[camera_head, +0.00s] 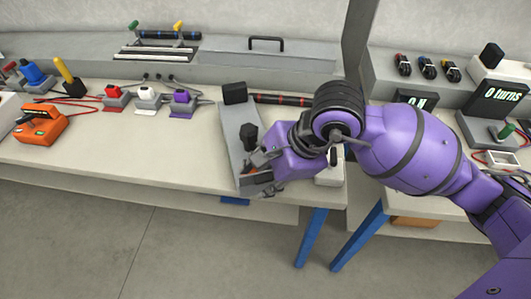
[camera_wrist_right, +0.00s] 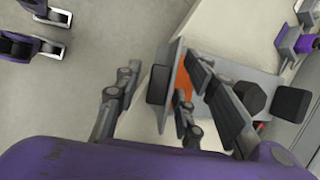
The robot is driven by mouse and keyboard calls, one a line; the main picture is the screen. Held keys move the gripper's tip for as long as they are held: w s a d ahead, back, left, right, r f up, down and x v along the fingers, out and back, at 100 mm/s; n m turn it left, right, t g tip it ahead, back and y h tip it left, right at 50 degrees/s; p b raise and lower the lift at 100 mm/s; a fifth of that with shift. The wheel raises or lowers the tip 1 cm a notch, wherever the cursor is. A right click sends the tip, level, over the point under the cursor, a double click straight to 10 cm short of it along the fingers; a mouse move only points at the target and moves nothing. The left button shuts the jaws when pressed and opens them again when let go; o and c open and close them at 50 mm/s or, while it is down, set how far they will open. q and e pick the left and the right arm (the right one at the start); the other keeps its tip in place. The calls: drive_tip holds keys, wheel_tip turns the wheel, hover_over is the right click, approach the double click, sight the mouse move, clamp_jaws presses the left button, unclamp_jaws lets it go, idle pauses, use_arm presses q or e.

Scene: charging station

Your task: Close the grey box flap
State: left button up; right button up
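A long grey box with a flat lid-like panel and black handle (camera_head: 266,44) stands at the back of the table. A narrow grey unit (camera_head: 231,125) lies nearer, with a black knob (camera_head: 249,137) standing on it. I cannot tell which of these carries the task's flap. My right gripper (camera_head: 258,174) is over the near end of the narrow unit. In the right wrist view its fingers are apart, with a black block (camera_wrist_right: 158,85) and an orange part (camera_wrist_right: 183,82) showing between them; contact is unclear. My left gripper is not in view.
An orange device (camera_head: 41,122) and several coloured plugs, including a purple one (camera_head: 182,99), stand on the left. A grey post (camera_head: 357,45) rises behind my right arm. The table front left of centre is clear.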

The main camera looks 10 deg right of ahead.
clamp_jaws()
drive_tip(key=shift+w+r, duration=0.1)
drive_tip(key=shift+r, duration=0.05)
drive_tip(key=shift+w+a+r+g+p, duration=0.15)
drive_tip(key=shift+w+g+p, duration=0.25)
drive_tip(key=shift+g, duration=0.5)
drive_tip(key=shift+w+m+g+h+b, duration=0.15)
drive_tip(key=shift+w+m+g+b, duration=0.25)
drive_tip(key=shift+g, duration=0.85)
drive_tip(key=shift+w+m+g+h+b, duration=0.15)
drive_tip(key=shift+w+m+g, duration=0.3)
drive_tip(key=shift+g, duration=0.8)
drive_tip(key=shift+w, duration=0.1)
